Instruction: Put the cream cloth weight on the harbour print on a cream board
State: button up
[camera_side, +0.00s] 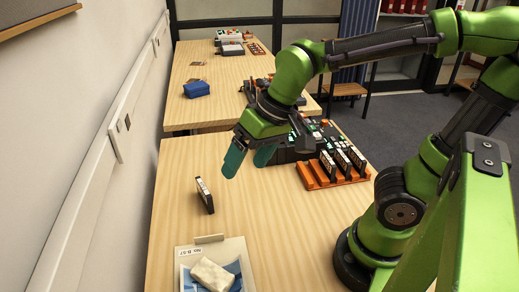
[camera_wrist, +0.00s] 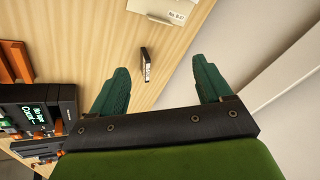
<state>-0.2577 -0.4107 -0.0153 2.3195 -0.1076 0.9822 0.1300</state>
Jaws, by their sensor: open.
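The cream cloth weight (camera_side: 213,274) lies on the print (camera_side: 188,283), whose blue and pale areas show around it. The print is on a cream board (camera_side: 237,248) labelled "No. B-57" at the near end of the table. The weight's lower part is close to the bottom edge of the side view. In the wrist view only the labelled end of the board (camera_wrist: 172,13) shows; the weight is out of frame. My gripper (camera_side: 248,160) is open and empty, above the table and well apart from the weight. Its two green fingers also show spread in the wrist view (camera_wrist: 158,66).
A black cassette-like item (camera_side: 205,196) stands between my gripper and the board. An orange rack (camera_side: 330,174) with dark upright items and a black device (camera_side: 290,150) stand at the right. A blue box (camera_side: 196,89) is on the far table. A wall runs along the left.

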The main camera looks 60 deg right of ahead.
jog(key=s+d+r+m+t, duration=0.1)
jog(key=s+d+r+t, duration=0.1)
jog(key=d, duration=0.3)
jog(key=shift+s+d+t, duration=0.4)
jog(key=shift+s+t, duration=0.1)
jog(key=shift+s, duration=0.1)
jog(key=shift+r, duration=0.15)
dwell(0.5)
